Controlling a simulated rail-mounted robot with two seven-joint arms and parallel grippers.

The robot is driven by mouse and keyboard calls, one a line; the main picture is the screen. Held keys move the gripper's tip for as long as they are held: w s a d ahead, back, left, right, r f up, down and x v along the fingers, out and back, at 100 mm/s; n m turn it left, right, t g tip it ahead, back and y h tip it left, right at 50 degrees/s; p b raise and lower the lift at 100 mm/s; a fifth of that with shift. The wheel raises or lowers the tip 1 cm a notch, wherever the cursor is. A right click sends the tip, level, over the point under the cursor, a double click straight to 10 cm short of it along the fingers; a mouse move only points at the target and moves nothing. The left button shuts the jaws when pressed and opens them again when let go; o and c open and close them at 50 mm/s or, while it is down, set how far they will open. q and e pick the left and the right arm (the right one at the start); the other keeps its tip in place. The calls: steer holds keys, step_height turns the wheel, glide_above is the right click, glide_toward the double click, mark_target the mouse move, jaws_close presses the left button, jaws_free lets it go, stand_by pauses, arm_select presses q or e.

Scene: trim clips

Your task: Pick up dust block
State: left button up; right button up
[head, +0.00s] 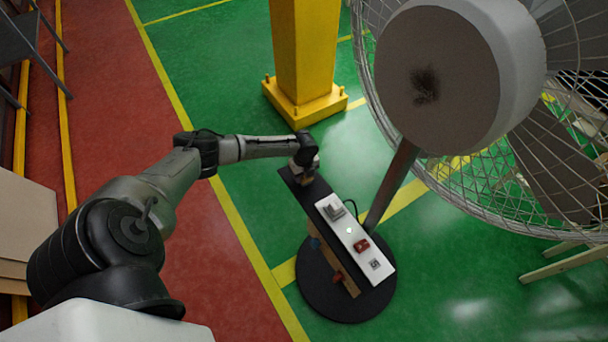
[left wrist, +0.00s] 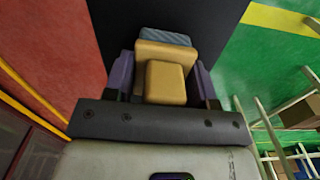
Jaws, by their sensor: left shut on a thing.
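The dust block, a tan stepped block (left wrist: 165,82), shows in the left wrist view between the two purple fingers of my left gripper (left wrist: 164,76). A blue-grey striped piece (left wrist: 166,37) shows at its far end. The left gripper is shut on the block, above a dark panel. In the head view my left gripper (head: 305,171) is at the upper end of the long black board (head: 290,183), and the block is mostly hidden by the wrist. I cannot tell whether the block touches the board. My right gripper is in neither view.
A white strip (head: 376,264) with a grey part and a red part (head: 361,245) lies on the board, above a round black base (head: 335,303). A large caged fan (head: 440,70) stands close on the right. A yellow post (head: 300,50) stands behind. Green floor is open at lower right.

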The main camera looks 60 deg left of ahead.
arm_select(q)
steer(key=shift+c, duration=1.2)
steer(key=shift+r, duration=0.25)
step_height(320, 180, up, 4)
steer(key=shift+r+p, duration=0.1)
steer(key=shift+p, duration=1.05)
steer(key=w+d+r+p, duration=0.2)
steer(key=w+d+r, duration=0.4)
steer(key=d, duration=0.3)
steer(key=shift+w+d+r+p, duration=0.2)
steer(key=shift+w+d+p, duration=0.1)
